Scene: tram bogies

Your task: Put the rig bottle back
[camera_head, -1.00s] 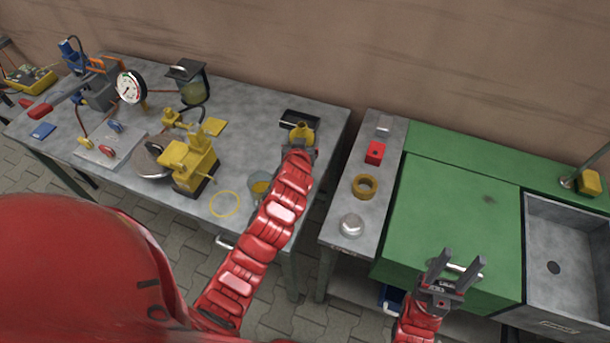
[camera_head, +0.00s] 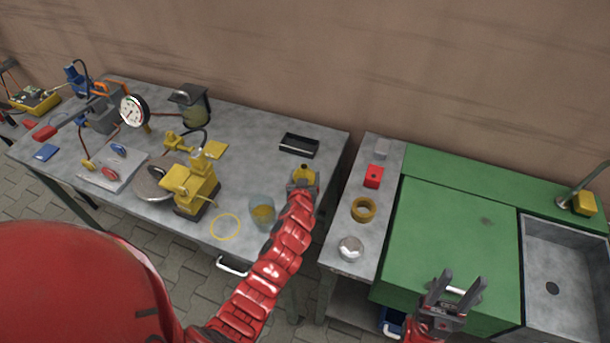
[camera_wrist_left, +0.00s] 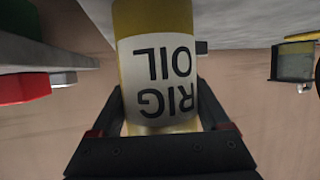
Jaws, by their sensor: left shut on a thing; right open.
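The rig bottle (camera_wrist_left: 160,75) is yellow with a white label reading "RIG OIL", which appears upside down in the left wrist view. My left gripper (camera_wrist_left: 160,125) is shut on it. In the head view the bottle's yellow top (camera_head: 304,174) shows just beyond my left gripper (camera_head: 302,187), near the right end of the grey table. A small black open tray (camera_head: 299,145) lies empty on the table behind the bottle. A yellow ring outline (camera_head: 225,227) marks the table's front part. My right gripper (camera_head: 454,290) is open and empty in front of the green cabinet.
A glass with amber liquid (camera_head: 262,212) stands close left of my left arm. A yellow pump-like device (camera_head: 192,185) stands left of the ring. A side bench holds a red block (camera_head: 373,176), a brass ring (camera_head: 363,209) and a silver dome (camera_head: 350,248).

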